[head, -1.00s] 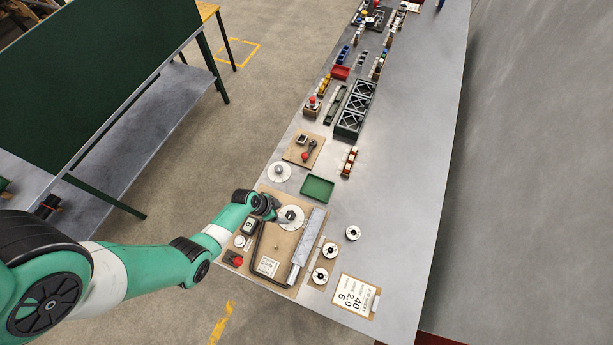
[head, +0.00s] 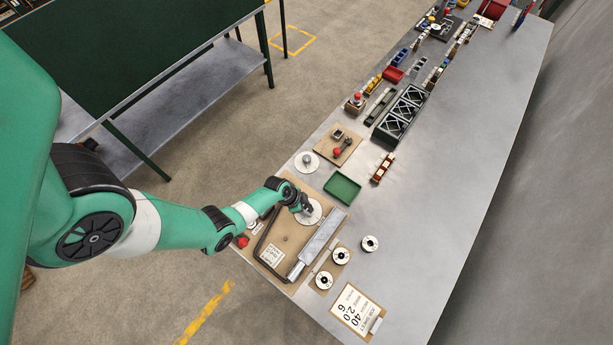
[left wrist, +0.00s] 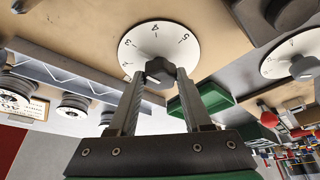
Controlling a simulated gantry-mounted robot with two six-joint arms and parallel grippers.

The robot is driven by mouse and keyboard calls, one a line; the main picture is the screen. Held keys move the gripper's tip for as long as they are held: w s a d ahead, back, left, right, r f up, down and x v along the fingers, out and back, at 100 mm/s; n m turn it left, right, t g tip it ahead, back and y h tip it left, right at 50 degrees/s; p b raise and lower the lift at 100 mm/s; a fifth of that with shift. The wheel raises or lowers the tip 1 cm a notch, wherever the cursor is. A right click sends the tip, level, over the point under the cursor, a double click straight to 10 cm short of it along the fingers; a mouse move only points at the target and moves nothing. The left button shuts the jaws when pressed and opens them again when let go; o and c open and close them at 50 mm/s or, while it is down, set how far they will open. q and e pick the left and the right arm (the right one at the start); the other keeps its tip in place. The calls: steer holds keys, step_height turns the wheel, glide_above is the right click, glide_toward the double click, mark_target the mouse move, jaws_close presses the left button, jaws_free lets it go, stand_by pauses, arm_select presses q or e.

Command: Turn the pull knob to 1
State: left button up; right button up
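A dark knob (left wrist: 160,70) stands in the middle of a white numbered dial (left wrist: 165,36), whose digits run up to 5. The knob's pointing direction is not clear. In the head view this dial (head: 316,216) lies on the tan board, partly covered by my left gripper (head: 304,207). In the left wrist view the fingers of my left gripper (left wrist: 161,78) stand on both sides of the knob, close to it. I cannot tell whether they press on it. My right gripper is in neither view.
A second numbered dial (left wrist: 292,54) with a grey knob is nearby, also in the head view (head: 304,168). A green tray (head: 342,187), a long grey bar (head: 318,242) and white spools (head: 370,243) are close by. The right side of the table is clear.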

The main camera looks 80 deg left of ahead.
arm_select(q)
jaws_close()
